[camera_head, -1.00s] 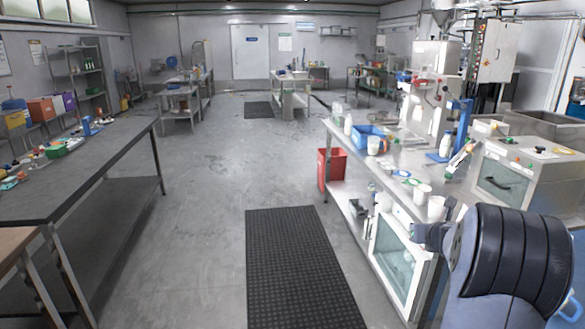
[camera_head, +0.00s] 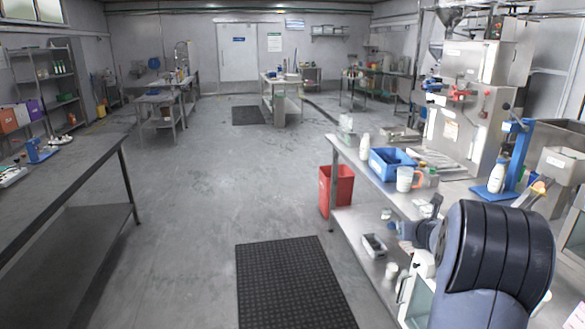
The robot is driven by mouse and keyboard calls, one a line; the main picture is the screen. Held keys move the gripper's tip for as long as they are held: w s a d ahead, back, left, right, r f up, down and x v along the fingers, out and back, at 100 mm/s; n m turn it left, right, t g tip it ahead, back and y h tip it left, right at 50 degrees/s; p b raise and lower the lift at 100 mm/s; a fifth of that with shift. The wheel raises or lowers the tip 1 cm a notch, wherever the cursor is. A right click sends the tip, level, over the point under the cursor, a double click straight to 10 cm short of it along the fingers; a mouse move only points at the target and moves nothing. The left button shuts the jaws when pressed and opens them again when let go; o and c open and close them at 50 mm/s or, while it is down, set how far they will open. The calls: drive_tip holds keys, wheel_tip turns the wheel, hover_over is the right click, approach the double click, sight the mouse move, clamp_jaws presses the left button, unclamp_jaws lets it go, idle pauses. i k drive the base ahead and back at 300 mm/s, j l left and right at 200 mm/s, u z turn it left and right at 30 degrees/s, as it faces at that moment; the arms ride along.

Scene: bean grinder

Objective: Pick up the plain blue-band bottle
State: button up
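A white bottle (camera_head: 364,144) stands upright on the steel bench at the right, left of the blue crate. A second white bottle (camera_head: 496,177) stands farther right, against the blue press stand. Both are too small to tell whether either carries a plain blue band. My arm (camera_head: 492,262) fills the lower right and hides part of the bench. The part at its left end (camera_head: 418,234), possibly my gripper, is over the bench's near edge, well apart from both bottles. Its fingers are not clear, and I see nothing held.
A black mat (camera_head: 290,280) lies on open floor; a dark table (camera_head: 75,190) is left.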

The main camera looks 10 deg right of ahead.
sight(495, 180)
drive_tip(key=i, duration=1.65)
drive_tip(key=i+l+z, duration=0.1)
drive_tip(key=i+z, duration=0.8)
drive_tip(key=i+j+z, duration=0.25)
drive_tip(key=z, duration=0.2)
drive_tip(key=i+l+z, duration=0.1)
drive_tip(key=i+z, duration=0.5)
drive_tip(key=z, duration=0.2)
